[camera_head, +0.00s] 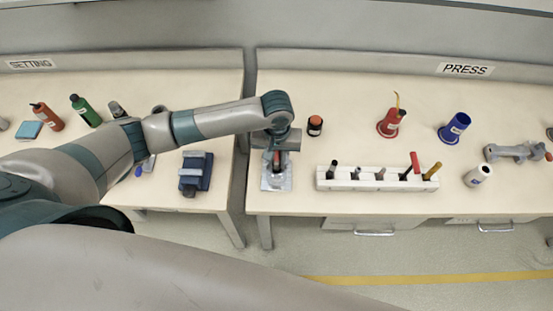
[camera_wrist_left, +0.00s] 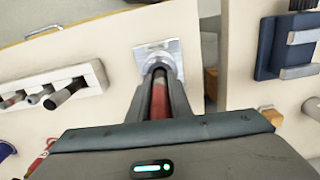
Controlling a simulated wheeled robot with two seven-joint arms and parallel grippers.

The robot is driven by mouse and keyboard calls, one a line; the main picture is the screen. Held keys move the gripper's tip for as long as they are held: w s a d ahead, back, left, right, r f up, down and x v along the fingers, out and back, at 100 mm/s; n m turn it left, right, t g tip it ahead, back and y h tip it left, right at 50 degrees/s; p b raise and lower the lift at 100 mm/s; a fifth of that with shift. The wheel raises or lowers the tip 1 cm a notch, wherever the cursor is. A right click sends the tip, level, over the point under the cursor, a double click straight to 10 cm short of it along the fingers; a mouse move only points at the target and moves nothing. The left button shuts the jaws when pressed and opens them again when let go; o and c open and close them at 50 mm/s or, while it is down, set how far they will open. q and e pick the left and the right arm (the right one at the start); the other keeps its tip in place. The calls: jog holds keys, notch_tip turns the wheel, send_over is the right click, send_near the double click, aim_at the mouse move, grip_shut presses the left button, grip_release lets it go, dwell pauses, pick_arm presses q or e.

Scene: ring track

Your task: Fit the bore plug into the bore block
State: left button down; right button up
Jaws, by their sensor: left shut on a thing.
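The bore block (camera_head: 272,184) is a pale metal block with a square base at the left front of the PRESS table. In the left wrist view the block (camera_wrist_left: 146,50) has a round collar. My left gripper (camera_head: 277,162) points down over it. It is shut on the bore plug (camera_wrist_left: 159,101), whose red part shows between the fingers in the left wrist view. The plug's lower end is in line with the collar. The fingers partly hide the spot, so I cannot tell whether its tip is inside the bore. My right gripper is not in view.
A white rack (camera_head: 377,185) with several upright tools stands right of the block. Behind are a small dark jar (camera_head: 315,126), a red cone-shaped container (camera_head: 392,124) and a blue cup (camera_head: 455,127). A blue vise-like fixture (camera_head: 196,172) sits on the SETTING table, across a gap.

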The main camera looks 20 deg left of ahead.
pick_arm(q)
jog(key=shift+f+b, duration=0.4)
jog(key=shift+f, duration=0.9)
dwell(0.5)
jog(key=c, duration=1.5)
grip_release()
jog(key=shift+c, duration=0.2)
jog(key=shift+r, duration=0.1)
jog(key=shift+r+b, duration=0.3)
jog(key=shift+r, duration=0.3)
notch_tip(320, 180, up, 15)
jog(key=b, duration=0.3)
jog(key=shift+f, duration=0.15)
jog(key=shift+r, duration=0.65)
